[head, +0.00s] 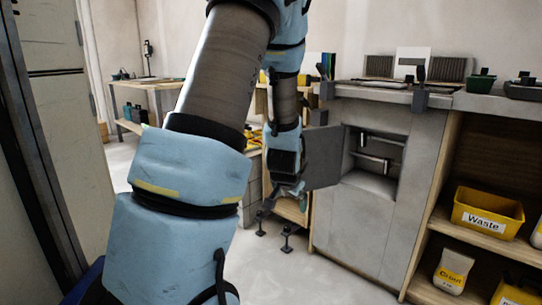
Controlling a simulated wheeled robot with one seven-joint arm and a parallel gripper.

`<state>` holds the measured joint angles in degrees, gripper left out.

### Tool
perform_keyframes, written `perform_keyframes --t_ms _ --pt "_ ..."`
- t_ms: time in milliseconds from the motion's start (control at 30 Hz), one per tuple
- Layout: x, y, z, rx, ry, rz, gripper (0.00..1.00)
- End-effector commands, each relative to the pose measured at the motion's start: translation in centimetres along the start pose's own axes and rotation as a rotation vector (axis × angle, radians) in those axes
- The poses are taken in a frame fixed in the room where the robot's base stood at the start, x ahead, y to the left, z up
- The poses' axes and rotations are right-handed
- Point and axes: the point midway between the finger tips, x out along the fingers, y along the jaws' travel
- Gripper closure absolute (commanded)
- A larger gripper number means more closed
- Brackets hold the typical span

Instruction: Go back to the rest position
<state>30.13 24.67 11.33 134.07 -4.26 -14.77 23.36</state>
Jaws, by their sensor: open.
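My arm fills the left and middle of the head view, in blue and dark grey, and its wrist hangs down in front of the grey cabinet (338,225). My gripper (283,196) is at the lower end of the wrist, small and dark, with its fingers pointing down. It is open, and I see nothing held between the fingers. It is beside a grey panel (323,158) that stands out at the left of an open recess (372,186) in the cabinet. The fingertips are partly hard to make out against the background.
Right of the cabinet, wooden shelves hold a yellow Waste bin (487,213) and a Grout bag (453,271). A worktop (455,101) with tools runs above. A wooden table (157,97) stands at the back left. The front floor is clear.

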Motion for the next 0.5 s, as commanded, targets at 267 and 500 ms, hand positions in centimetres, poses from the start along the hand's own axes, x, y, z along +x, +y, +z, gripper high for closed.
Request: perform_keyframes --t_ms 267,500 --pt "-9.2 -1.7 9.6 -0.380 -0.299 0.083 0.00" --pt "-15.4 -1.1 15.5 -0.584 -0.492 0.087 0.00"
